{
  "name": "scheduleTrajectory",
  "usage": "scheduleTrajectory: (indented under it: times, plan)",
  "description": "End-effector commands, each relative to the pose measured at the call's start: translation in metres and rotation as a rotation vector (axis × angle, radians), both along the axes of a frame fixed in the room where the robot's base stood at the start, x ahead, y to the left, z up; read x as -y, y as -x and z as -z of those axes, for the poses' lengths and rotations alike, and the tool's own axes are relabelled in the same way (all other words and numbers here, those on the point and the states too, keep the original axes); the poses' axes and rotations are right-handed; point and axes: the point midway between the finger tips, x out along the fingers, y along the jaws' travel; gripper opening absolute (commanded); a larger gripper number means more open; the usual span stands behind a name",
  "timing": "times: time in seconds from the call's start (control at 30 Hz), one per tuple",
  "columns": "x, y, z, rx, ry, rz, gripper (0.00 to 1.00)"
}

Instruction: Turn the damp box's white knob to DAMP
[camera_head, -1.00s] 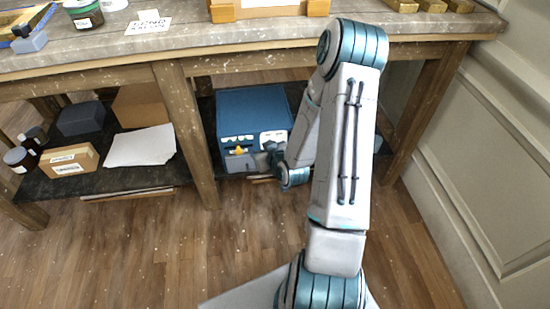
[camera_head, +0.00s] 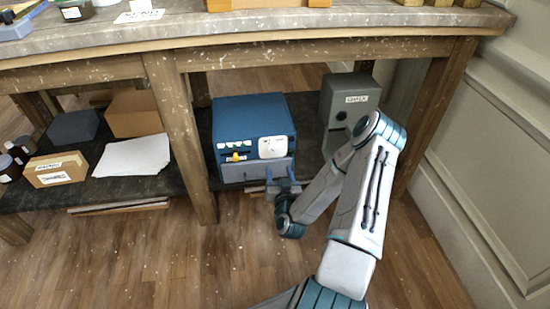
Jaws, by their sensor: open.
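The damp box is most likely the blue box (camera_head: 252,115) on the low shelf under the bench. Its front has a row of small white keys, a yellow piece (camera_head: 236,156) and a grey lower drawer-like panel. The white knob (camera_head: 270,145) sits on a pale plate at the front's upper right. Its markings are too small to read. My gripper (camera_head: 281,180) is open and empty, just in front of and below the knob, near the box's lower right front. It appears apart from the knob.
A grey-green box (camera_head: 346,104) with a white label stands right of the blue box, behind my arm. A wooden bench leg (camera_head: 182,140) stands close on the left. The bench top (camera_head: 300,22) overhangs above. Left of the leg are papers (camera_head: 133,156) and cartons (camera_head: 57,169).

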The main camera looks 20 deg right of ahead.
Motion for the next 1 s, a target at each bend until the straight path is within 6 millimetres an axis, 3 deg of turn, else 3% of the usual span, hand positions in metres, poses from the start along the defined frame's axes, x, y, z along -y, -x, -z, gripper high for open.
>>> scheduleTrajectory:
  times: [0.2, 0.4, 0.83, 0.87, 1.0]
  plan:
    - [0.014, -0.045, 0.002, 0.003, 0.001, 0.003, 0.57]
    - [0.022, -0.073, 0.001, 0.002, 0.000, 0.001, 0.57]
    - [0.024, -0.084, 0.000, -0.001, -0.001, 0.001, 0.57]
    - [0.024, -0.084, 0.000, -0.001, -0.001, 0.001, 0.54]
    - [0.024, -0.084, 0.000, -0.001, 0.000, 0.000, 0.15]
